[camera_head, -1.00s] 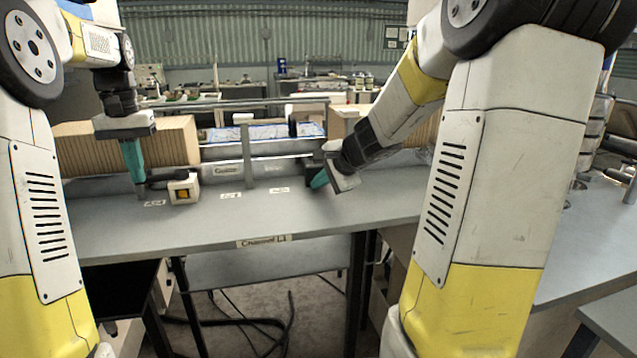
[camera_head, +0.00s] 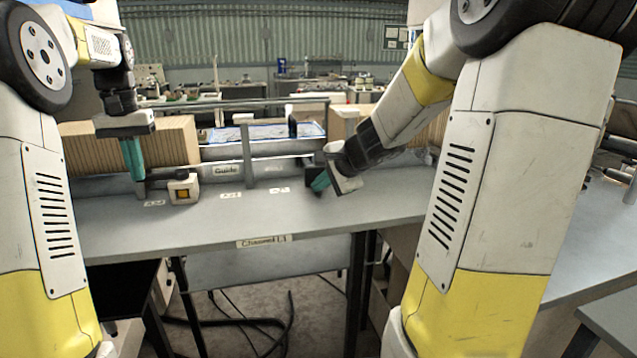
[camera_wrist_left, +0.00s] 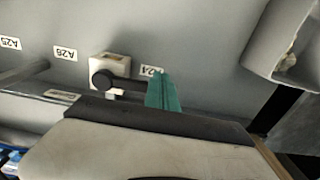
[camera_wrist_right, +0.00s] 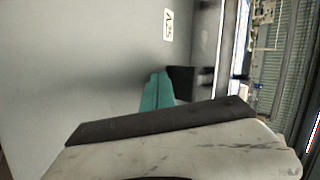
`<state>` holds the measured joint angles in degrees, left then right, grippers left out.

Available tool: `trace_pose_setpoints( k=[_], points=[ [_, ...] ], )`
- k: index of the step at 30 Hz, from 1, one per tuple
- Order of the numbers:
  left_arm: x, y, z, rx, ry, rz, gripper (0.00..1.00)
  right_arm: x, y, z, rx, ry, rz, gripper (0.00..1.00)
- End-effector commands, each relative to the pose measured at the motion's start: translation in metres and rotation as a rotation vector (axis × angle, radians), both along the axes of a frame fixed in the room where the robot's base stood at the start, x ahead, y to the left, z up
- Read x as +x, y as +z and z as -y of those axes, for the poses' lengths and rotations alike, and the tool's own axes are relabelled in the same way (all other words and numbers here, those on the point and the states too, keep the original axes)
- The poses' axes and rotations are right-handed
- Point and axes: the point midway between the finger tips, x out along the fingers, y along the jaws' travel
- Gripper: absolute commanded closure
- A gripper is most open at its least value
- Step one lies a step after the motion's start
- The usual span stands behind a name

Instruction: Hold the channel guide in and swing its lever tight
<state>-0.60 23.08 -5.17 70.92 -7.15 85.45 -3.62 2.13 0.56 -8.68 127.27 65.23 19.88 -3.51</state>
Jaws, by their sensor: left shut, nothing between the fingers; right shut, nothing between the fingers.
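The channel guide is a grey rail labelled Guide (camera_head: 225,169), running along the back of the grey table. A beige block with a yellow-orange square (camera_head: 184,190) sits on the table, with a dark lever beside it. In the left wrist view this lever has a round black knob (camera_wrist_left: 103,80), and its bar runs to the teal fingers. My left gripper (camera_head: 138,180) is shut and points down beside the lever; I cannot tell whether it touches. My right gripper (camera_head: 319,183) is shut and tilted, close beside a black block (camera_wrist_right: 181,82) at the rail's right end; contact is unclear.
A grey upright post (camera_head: 248,155) stands at the middle of the rail. Corrugated brown stacks (camera_head: 165,145) stand behind it. The table's front strip, labelled Channel L1 (camera_head: 264,241), is clear between my arms.

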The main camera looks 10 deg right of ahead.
Motion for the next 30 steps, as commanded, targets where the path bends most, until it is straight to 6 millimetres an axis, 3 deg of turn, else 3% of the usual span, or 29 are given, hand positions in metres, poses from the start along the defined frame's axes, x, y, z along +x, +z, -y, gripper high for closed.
trace_pose_setpoints(
  k=[30],
  points=[
    [0.0, 0.0, 0.0, 0.0, 0.0, 0.0, 1.0, -0.062, 0.0, 0.0, 0.0, 0.0, 0.0, 1.0]
  ],
)
